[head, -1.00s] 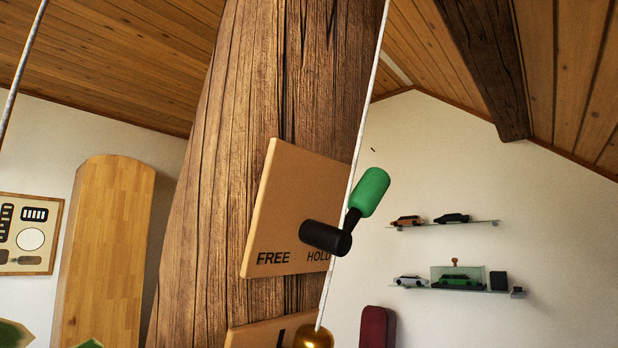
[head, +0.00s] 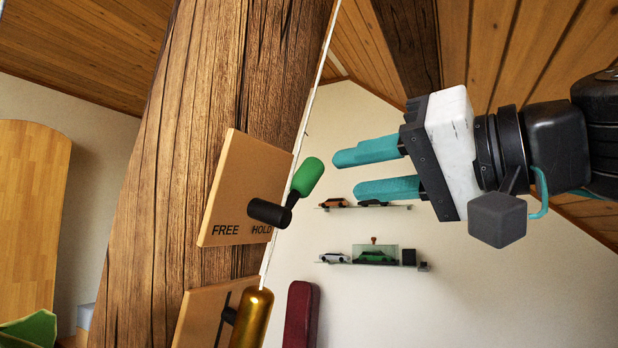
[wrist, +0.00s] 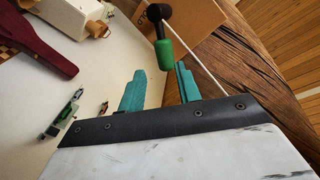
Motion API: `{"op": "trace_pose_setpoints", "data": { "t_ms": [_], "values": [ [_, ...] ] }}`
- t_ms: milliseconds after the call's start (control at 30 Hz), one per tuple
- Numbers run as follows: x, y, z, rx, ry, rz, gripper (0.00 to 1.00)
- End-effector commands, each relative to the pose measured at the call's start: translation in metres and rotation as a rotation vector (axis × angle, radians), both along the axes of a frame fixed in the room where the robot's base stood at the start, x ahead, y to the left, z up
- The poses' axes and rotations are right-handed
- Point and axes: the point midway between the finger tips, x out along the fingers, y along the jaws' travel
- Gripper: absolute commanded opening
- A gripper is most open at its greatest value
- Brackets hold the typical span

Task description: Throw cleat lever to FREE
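The cleat lever (head: 306,178) has a green grip on a black arm and a black pivot (head: 268,212). It sits on a tan plate (head: 238,185) marked FREE at left and HOLD at right, fixed to the timber post. The grip leans up and right, on the HOLD side. My gripper (head: 345,174) has teal fingers, is open and empty, and is right of the grip, apart from it in the head view. In the wrist view, the green grip (wrist: 164,54) shows just beyond and between the fingertips (wrist: 160,76).
A pale cord (head: 302,125) runs down beside the lever to a brass cylinder (head: 252,318) in front of a lower tan plate (head: 203,305). The timber post (head: 225,70) stands behind. Wall shelves with model cars (head: 362,257) and a dark red case (head: 301,315) are in the background.

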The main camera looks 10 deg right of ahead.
Motion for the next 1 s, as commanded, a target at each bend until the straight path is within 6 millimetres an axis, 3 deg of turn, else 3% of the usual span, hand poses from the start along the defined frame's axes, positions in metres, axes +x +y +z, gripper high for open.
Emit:
{"op": "trace_pose_setpoints", "data": {
  "t_ms": [100, 367, 700, 1000],
  "values": [
    [0.000, 0.003, 0.010, 0.024, -0.018, 0.004, 0.34],
    [0.017, 0.019, 0.008, 0.022, -0.014, 0.010, 0.34],
    [0.052, 0.045, 0.008, 0.021, -0.013, 0.005, 0.34],
    [0.058, 0.050, 0.008, 0.022, -0.016, 0.003, 0.34]
  ]
}}
